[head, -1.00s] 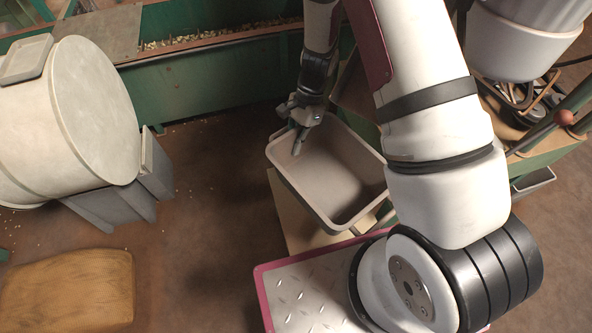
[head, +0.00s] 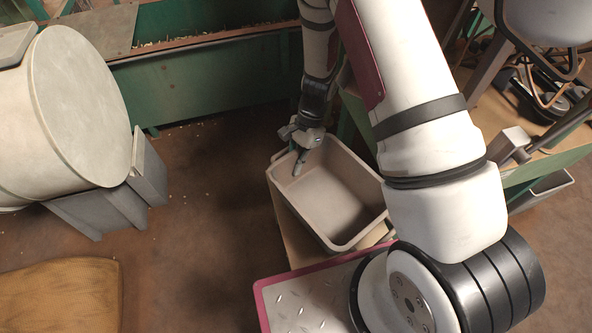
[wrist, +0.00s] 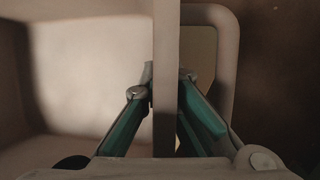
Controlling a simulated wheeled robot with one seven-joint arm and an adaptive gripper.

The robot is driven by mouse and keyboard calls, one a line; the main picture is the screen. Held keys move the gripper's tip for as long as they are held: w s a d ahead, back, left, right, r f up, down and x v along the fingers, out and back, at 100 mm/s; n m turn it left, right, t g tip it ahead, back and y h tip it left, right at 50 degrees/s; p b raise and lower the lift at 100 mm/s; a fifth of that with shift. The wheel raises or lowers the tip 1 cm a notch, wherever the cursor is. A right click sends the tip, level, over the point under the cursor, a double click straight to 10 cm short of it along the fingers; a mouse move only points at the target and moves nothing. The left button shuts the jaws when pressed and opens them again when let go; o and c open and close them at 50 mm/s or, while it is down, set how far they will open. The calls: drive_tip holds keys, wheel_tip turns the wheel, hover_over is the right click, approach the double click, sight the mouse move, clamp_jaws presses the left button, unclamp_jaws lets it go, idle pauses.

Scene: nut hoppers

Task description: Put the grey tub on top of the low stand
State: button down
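The grey tub (head: 345,205), open-topped and empty, is at the centre of the head view, roughly level. My gripper (head: 299,158) is at its far left rim. In the wrist view, my gripper's teal fingers (wrist: 166,85) lie on both sides of the tub's wall (wrist: 166,120), tips close against it. A looped handle (wrist: 227,60) shows beside that wall. A pale beige flat-topped piece (head: 291,232) shows under the tub's left side. I cannot tell whether it is the low stand, or whether the tub touches it.
A large pale drum (head: 85,105) on grey supports (head: 100,208) stands at left. A green hopper trough (head: 205,85) runs across the back. A tan sack-like thing (head: 60,300) lies at lower left. Brown floor (head: 205,220) left of the tub is clear.

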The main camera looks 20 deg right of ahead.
drive_tip(key=shift+f, duration=0.7)
drive_tip(key=c, duration=1.8)
unclamp_jaws()
drive_tip(key=p+v, duration=0.4)
drive_tip(key=v, duration=0.8)
drive_tip(key=shift+a, duration=0.15)
